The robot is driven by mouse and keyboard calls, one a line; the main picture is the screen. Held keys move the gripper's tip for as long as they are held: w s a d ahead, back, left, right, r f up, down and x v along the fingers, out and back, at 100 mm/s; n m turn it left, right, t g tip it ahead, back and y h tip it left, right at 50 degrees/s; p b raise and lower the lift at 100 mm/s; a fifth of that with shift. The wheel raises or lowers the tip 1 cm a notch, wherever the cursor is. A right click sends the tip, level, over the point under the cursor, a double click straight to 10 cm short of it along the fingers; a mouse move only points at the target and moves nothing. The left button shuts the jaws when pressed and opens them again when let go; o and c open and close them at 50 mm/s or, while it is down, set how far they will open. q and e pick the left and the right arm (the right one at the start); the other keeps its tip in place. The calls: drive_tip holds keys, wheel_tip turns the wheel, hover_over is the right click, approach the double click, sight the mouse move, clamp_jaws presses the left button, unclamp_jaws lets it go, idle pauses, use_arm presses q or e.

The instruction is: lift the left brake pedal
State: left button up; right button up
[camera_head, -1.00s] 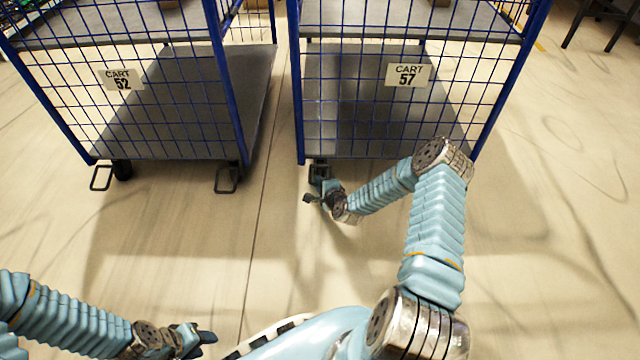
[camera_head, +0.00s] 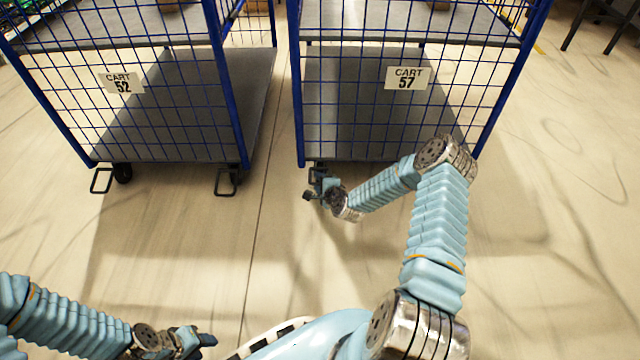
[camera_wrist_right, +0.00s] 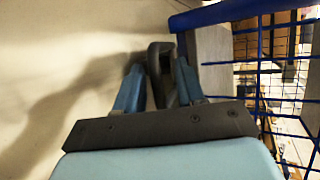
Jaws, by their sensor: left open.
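Cart 57 (camera_head: 407,78) is a blue wire cart with dark shelves. A dark looped pedal at its lower left corner shows in the right wrist view (camera_wrist_right: 159,52); in the head view my right gripper largely covers it. My right gripper (camera_head: 312,188) is low at that corner. In the right wrist view its two fingers (camera_wrist_right: 158,88) are apart, with the pedal's loop between or just beyond them. I cannot tell whether they press on it. My left gripper (camera_head: 207,341) is open and empty at the lower left, far from the carts.
Cart 52 (camera_head: 122,83) stands to the left, with a left pedal loop (camera_head: 101,181) and a right pedal loop (camera_head: 226,182) at its front. A narrow floor gap separates the carts. The pale floor (camera_head: 180,250) in front is clear. Dark legs of furniture (camera_head: 600,25) stand at the far right.

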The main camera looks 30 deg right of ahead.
drive_tip(key=p+v, duration=0.2)
drive_tip(key=v, duration=1.1)
drive_tip(key=shift+s+r, duration=0.2)
drive_tip(key=shift+s, duration=0.15)
drive_tip(key=s+a+r+n+g+y+p, duration=0.25)
drive_tip(key=a+n+g+y+p, duration=0.2)
drive_tip(key=a+n, duration=0.65)
drive_tip(key=s+a+r+n+g+p, duration=0.1)
drive_tip(key=s+a+n+g+p, duration=0.1)
drive_tip(key=s+a, duration=0.5)
drive_tip(key=s+a+r+n+g+p, duration=0.2)
drive_tip(key=s+a+n+g+p, duration=0.1)
drive_tip(key=s+a+n+g, duration=0.2)
drive_tip(key=s+a+n+y, duration=0.1)
drive_tip(key=s+a, duration=0.1)
drive_tip(key=s, duration=0.1)
drive_tip(key=shift+s+r+n, duration=0.2)
drive_tip(key=shift+r+n, duration=0.05)
drive_tip(key=shift+n, duration=0.05)
